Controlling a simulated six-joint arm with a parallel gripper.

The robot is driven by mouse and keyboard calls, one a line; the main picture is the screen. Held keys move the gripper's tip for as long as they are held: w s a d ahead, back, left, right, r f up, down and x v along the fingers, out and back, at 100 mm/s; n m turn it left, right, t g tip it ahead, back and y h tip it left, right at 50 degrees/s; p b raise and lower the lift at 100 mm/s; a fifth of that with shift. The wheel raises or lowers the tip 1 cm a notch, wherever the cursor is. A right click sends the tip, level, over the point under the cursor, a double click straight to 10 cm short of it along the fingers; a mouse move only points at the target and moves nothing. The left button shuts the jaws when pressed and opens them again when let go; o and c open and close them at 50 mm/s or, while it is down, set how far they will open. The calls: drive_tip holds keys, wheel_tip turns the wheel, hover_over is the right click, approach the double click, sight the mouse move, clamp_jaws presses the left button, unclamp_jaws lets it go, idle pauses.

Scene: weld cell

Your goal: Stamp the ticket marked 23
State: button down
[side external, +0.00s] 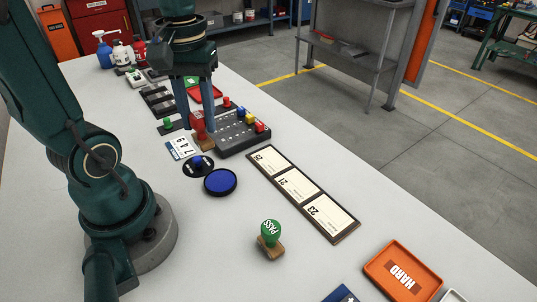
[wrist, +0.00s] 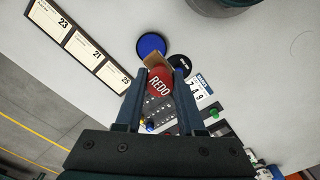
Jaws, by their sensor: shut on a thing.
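The ticket marked 23 (side external: 331,224) lies at the near end of a dark rack, beside tickets 21 (side external: 298,186) and 25 (side external: 268,160). Ticket 23 also shows at the upper left of the wrist view (wrist: 52,20). My gripper (side external: 194,128) is shut on a red stamp marked REDO (wrist: 159,82), with a wooden base, at the dark block's left end. A green-knobbed stamp marked PASS (side external: 270,232) stands on the table in front of the rack. A round blue ink pad (side external: 220,182) lies between my gripper and the PASS stamp; it also shows in the wrist view (wrist: 151,45).
A dark block with coloured pieces (side external: 240,133) lies right of my gripper. Table between pad and PASS stamp is clear.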

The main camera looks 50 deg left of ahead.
drive_tip(key=c, duration=1.6)
unclamp_jaws()
drive_tip(key=c, duration=1.2)
unclamp_jaws()
drive_tip(key=shift+c, duration=0.2)
drive_tip(key=c, duration=0.3)
drive_tip(key=shift+w+d+f, duration=0.2)
drive_tip(key=shift+w+f, duration=0.05)
drive_tip(key=shift+f, duration=1.2)
drive_tip(key=shift+w+d+f, duration=0.15)
drive_tip(key=shift+w+f, duration=0.15)
drive_tip(key=shift+f, duration=1.2)
drive_tip(key=shift+w+d+f, duration=0.2)
drive_tip(key=shift+w+f, duration=0.05)
drive_tip(key=shift+f, duration=1.2)
drive_tip(key=shift+f, duration=0.55)
drive_tip(key=shift+r, duration=3.55)
drive_tip(key=shift+r, duration=0.1)
